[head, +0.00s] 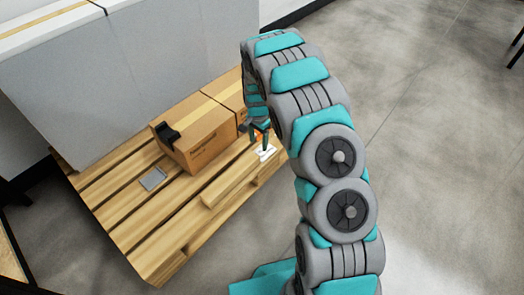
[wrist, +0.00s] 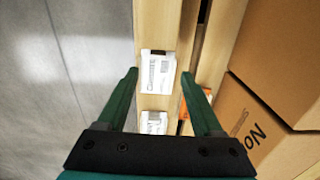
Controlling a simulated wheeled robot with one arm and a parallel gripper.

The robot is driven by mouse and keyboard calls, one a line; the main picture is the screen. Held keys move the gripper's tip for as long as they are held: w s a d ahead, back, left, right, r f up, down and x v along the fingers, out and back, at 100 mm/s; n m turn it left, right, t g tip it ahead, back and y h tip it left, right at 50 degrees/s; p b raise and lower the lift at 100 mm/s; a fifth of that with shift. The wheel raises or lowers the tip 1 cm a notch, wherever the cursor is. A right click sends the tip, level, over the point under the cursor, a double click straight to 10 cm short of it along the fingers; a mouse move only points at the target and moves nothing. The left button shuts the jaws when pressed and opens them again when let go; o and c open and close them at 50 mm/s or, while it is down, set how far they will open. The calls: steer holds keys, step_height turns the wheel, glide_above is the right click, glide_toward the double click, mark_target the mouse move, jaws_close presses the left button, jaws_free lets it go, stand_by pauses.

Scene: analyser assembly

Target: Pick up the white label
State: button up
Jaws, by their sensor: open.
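A white label (wrist: 158,66) with dark print lies on a wooden slat in the wrist view, between the tips of my gripper (wrist: 159,74). A second white label (wrist: 154,121) lies nearer, between the finger bases, its lower part hidden by the gripper body. My gripper's fingers are spread, with nothing held between them. In the head view my gripper (head: 260,140) points down over the right edge of the pallet. A small white patch of label (head: 267,153) shows just below it. The height of the fingertips above the slat is hard to tell.
The wooden pallet (head: 132,232) holds cardboard boxes (head: 205,146), a black item (head: 167,133) on one box, a grey flat piece (head: 153,179) and large grey boxes (head: 50,85). An orange item (wrist: 182,122) is partly behind the right finger. Grey floor (head: 430,110) to the right is clear.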

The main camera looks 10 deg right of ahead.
mark_target(263, 155)
steer(key=f, duration=0.6)
steer(key=shift+s+a+f, duration=0.15)
steer(key=shift+s+f, duration=0.05)
steer(key=shift+s, duration=0.15)
steer(key=shift+c, duration=0.4)
jaws_close()
